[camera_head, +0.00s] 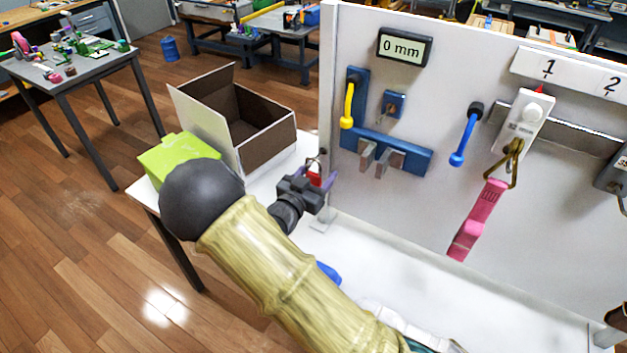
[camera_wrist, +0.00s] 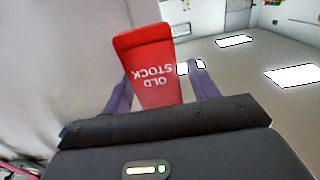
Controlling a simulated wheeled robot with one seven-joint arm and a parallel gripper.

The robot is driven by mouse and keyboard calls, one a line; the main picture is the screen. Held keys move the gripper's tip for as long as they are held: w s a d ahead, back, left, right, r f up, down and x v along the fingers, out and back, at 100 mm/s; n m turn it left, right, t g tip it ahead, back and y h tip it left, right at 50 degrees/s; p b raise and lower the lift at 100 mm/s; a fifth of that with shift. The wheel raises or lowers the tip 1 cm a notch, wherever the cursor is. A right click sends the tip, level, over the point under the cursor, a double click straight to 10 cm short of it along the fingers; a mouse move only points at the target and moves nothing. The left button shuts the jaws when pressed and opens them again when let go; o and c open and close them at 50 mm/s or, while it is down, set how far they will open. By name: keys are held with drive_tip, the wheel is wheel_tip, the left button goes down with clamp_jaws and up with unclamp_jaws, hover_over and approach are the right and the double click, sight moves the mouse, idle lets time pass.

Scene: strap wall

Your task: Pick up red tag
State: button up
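The red tag (camera_head: 314,178) hangs at the left end of the white wall panel, with a metal loop above it. In the wrist view the red tag (camera_wrist: 152,75) shows large, with white upside-down lettering "OLD STOCK". My gripper (camera_head: 318,187) is at the tag, beside the panel's left edge. In the wrist view the purple fingers of my gripper (camera_wrist: 158,80) stand apart on either side of the tag. A small gap shows between the tag and the right finger; I cannot tell whether the left finger touches it. The tag's lower end is hidden by the gripper body.
An open cardboard box (camera_head: 268,146) and a green block (camera_head: 178,155) stand left of my gripper. The white panel (camera_head: 400,210) carries a yellow handle (camera_head: 347,105), a blue handle (camera_head: 463,140), a pink strap (camera_head: 478,220) and a "0 mm" display (camera_head: 404,47). A blue item lies below my arm.

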sight(323, 158)
drive_tip(key=c, duration=0.9)
drive_tip(key=shift+r, duration=0.15)
drive_tip(key=shift+r, duration=0.6)
drive_tip(key=shift+r+b, duration=0.4)
drive_tip(key=shift+r, duration=0.5)
drive_tip(key=b+v, duration=0.2)
drive_tip(key=v, duration=1.6)
drive_tip(key=shift+r, duration=0.1)
